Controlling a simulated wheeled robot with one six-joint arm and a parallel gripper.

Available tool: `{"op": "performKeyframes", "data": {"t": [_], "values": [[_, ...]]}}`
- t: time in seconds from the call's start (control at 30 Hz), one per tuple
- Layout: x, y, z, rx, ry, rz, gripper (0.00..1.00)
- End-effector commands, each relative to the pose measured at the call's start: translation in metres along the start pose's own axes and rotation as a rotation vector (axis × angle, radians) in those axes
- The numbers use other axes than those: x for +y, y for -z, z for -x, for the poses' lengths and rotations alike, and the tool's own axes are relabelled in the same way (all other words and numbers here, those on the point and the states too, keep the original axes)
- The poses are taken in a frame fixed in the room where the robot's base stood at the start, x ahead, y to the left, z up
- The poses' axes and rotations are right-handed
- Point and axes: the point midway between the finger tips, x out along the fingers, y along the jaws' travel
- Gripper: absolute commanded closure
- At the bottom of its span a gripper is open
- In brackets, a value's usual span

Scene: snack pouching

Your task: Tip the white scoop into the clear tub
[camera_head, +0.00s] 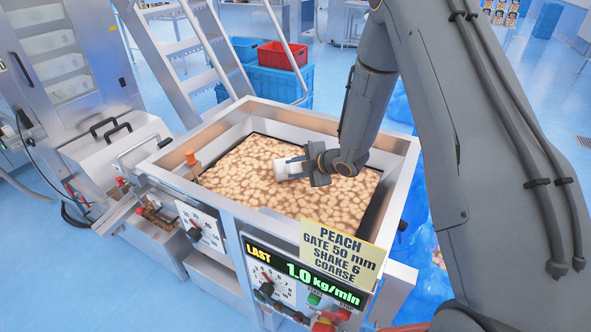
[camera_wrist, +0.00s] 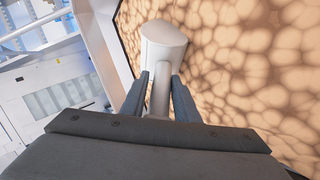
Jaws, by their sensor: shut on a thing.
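The white scoop (camera_head: 284,169) is held by its handle in my gripper (camera_head: 306,171), over the bin of tan snack pieces (camera_head: 245,172). In the wrist view my gripper (camera_wrist: 160,98) has its two dark fingers on either side of the scoop's handle, with the white scoop head (camera_wrist: 163,45) beyond the fingertips. The inside of the scoop does not show, so I cannot tell what it holds. I cannot tell whether the scoop touches the snack pieces. I do not make out a clear tub in either view.
The bin's metal rim (camera_head: 160,157) surrounds the snack pieces, with an orange-topped knob (camera_head: 190,157) at its left corner. A yellow sign (camera_head: 342,252) and a control panel (camera_head: 300,285) are on the front. Blue crates (camera_head: 277,84) and a red crate (camera_head: 283,55) stand behind.

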Motion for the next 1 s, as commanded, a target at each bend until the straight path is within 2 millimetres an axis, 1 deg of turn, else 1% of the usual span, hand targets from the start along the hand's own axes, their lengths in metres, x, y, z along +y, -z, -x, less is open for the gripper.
{"op": "performKeyframes", "data": {"t": [0.03, 0.87, 1.0], "values": [[-0.006, -0.002, -0.004, 0.0, -0.014, 0.004, 0.95], [-0.052, -0.015, -0.03, -0.004, -0.296, 0.126, 0.95], [-0.04, -0.009, -0.017, -0.003, -0.344, 0.146, 0.95]]}}
